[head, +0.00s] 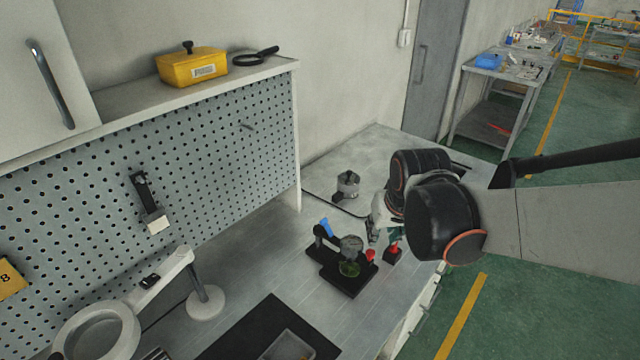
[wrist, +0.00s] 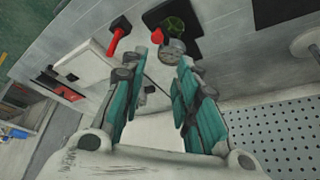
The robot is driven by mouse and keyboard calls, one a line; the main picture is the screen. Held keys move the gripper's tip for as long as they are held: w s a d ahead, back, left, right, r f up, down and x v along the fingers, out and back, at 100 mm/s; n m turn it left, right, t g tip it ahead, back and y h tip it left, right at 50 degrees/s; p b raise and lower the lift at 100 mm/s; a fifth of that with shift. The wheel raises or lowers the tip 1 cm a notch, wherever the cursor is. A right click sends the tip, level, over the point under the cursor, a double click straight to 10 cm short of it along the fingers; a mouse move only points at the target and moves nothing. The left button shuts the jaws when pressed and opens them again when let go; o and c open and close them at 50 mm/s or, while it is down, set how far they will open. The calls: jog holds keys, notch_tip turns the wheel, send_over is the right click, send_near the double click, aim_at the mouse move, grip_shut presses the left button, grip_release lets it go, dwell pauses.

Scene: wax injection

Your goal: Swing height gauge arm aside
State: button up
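The height gauge stands on a black base (head: 341,278) on the bench. It has a round dial (head: 351,246), a black arm with a blue part (head: 327,228), and a red knob (head: 370,255). A green piece (head: 349,269) sits below the dial. In the wrist view the dial (wrist: 172,50), red knob (wrist: 157,36) and green piece (wrist: 174,25) lie just beyond the fingertips. My gripper (wrist: 156,72) has teal fingers spread apart, with nothing held between them. In the head view my gripper (head: 381,226) is right of the gauge, apart from it, partly hidden by my wrist.
A red-handled black tool (head: 393,252) stands right of the gauge, close to my gripper. A metal pot (head: 347,184) stands behind. A white lamp base (head: 206,302) and black mat (head: 240,340) are at left. A pegboard (head: 190,150) bounds the bench.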

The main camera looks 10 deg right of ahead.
aim_at(371, 252)
jog(key=b+x, duration=0.1)
jog(key=x, duration=0.4)
jog(key=b+x, duration=0.2)
jog(key=x, duration=0.3)
jog(key=b+x, duration=0.1)
jog(key=x, duration=0.4)
jog(key=shift+w+d+f+b, duration=0.2)
jog(key=shift+w+d+b, duration=0.05)
jog(key=shift+d+b, duration=0.1)
grip_shut()
